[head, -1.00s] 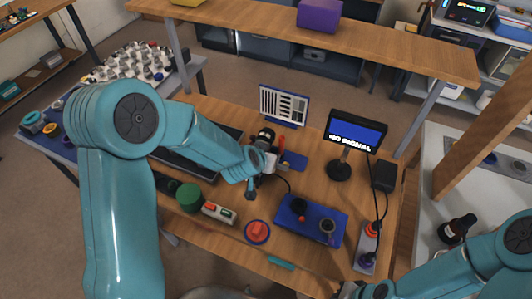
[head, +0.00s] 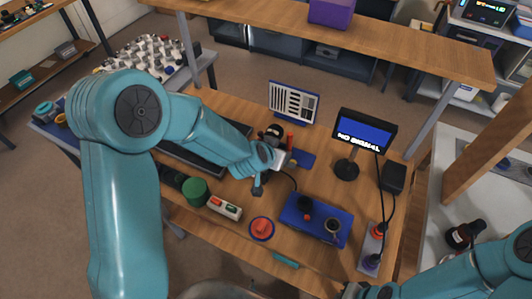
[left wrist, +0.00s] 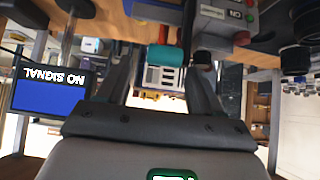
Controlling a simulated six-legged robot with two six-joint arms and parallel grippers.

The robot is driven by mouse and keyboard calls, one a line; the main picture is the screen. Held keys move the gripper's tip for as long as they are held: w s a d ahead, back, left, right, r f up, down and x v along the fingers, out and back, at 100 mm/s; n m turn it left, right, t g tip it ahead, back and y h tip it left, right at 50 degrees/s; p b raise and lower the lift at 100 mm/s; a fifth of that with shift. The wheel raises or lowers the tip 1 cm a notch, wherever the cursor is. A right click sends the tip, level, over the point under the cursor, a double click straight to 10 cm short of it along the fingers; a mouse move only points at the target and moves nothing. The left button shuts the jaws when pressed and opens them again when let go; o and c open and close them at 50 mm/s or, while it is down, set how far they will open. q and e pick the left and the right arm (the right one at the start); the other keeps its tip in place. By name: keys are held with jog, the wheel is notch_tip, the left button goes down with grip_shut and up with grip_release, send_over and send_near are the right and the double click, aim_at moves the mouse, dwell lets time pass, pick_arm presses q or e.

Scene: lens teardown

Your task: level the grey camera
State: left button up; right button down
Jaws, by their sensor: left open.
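A dark object with a pale part (head: 274,134), possibly the grey camera, shows just behind my left gripper (head: 280,159) in the head view. My arm partly hides it, so I cannot tell its tilt. In the left wrist view, which is upside down, my left gripper (left wrist: 160,82) has its two dark fingers spread apart. I see nothing clearly held between them; a teal piece (left wrist: 164,56) and the white slotted panel (left wrist: 160,77) show beyond. My right gripper (head: 355,291) is at the bottom edge of the head view, mostly cut off and too dark to read.
A monitor (head: 364,132) reading "NO SIGNAL" stands on the wooden bench. A blue tray (head: 297,213) holds small dark parts. A green cylinder (head: 195,192), a button box (head: 225,207) and a red knob (head: 262,227) sit near the front. A shelf (head: 400,48) spans the back.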

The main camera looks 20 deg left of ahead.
pick_arm(q)
jog(key=p+v, duration=0.3)
jog(key=v, duration=1.2)
jog(key=shift+s+a, duration=0.2)
jog(key=shift+s, duration=0.05)
jog(key=shift+s, duration=0.15)
jog(key=s+d+f+g+h+b, duration=0.1)
jog(key=s+f, duration=0.3)
jog(key=f, duration=0.6)
jog(key=s+d+f+n+g+h+b, duration=0.1)
jog(key=s+d+f+g+b, duration=0.2)
jog(key=f, duration=0.8)
jog(key=s+d+f+n+g+h+b, duration=0.1)
jog(key=s+d+f+g+b, duration=0.1)
jog(key=s+f, duration=0.5)
notch_tip(320, 180, down, 4)
jog(key=shift+d+f+g+h, duration=0.3)
jog(key=shift+d+g, duration=0.4)
jog(key=shift+g, duration=0.5)
